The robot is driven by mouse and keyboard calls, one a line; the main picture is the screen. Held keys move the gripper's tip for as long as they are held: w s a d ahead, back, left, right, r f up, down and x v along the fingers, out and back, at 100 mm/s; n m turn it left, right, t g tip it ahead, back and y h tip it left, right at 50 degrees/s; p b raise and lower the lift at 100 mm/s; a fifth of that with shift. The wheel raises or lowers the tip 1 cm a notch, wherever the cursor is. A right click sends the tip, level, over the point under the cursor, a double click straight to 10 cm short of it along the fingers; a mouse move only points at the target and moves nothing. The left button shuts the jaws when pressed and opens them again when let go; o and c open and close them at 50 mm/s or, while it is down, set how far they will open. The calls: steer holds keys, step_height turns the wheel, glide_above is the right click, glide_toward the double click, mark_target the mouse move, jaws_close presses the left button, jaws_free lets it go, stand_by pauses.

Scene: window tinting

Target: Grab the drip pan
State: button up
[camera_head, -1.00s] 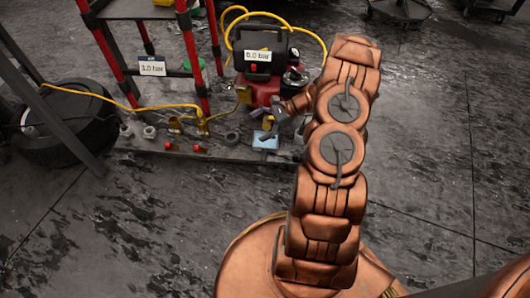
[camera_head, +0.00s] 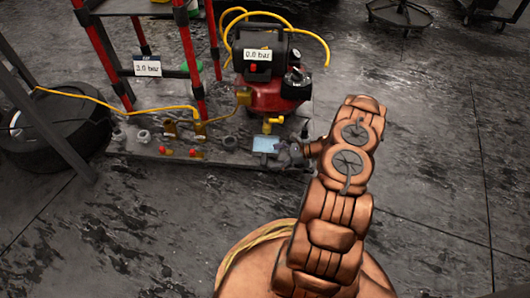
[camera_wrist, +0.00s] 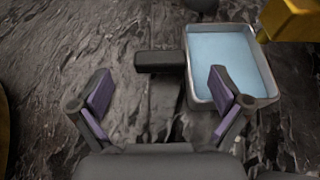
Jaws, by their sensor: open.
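The drip pan (camera_wrist: 264,101) is a shallow metal tray with light blue liquid or a blue bottom and a dark handle (camera_wrist: 160,61) on its side. In the head view the pan (camera_head: 265,151) sits on the low platform in front of the red compressor. My gripper (camera_wrist: 162,90) is open and empty. In the wrist view the handle shows between the two fingers, a little past their tips; the right finger overlaps the near corner of the pan. In the head view my gripper (camera_head: 284,153) is close beside the pan, and the handle is hard to make out there.
A yellow valve (camera_wrist: 292,18) overhangs the pan's far right corner. The red compressor (camera_head: 262,97) reads 0.0 bar. A red-posted rack and a tyre (camera_head: 45,130) are further left. The floor in front is clear.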

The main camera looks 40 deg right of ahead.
mark_target(265, 158)
steer(key=b+x, duration=0.2)
steer(key=x, duration=0.1)
steer(key=shift+w+a+f, duration=0.2)
steer(key=shift+w+f, duration=0.05)
steer(key=shift+f, duration=0.05)
steer(key=shift+w+a+f+b, duration=0.1)
steer(key=shift+w+a+b, duration=0.35)
steer(key=c, duration=1.3)
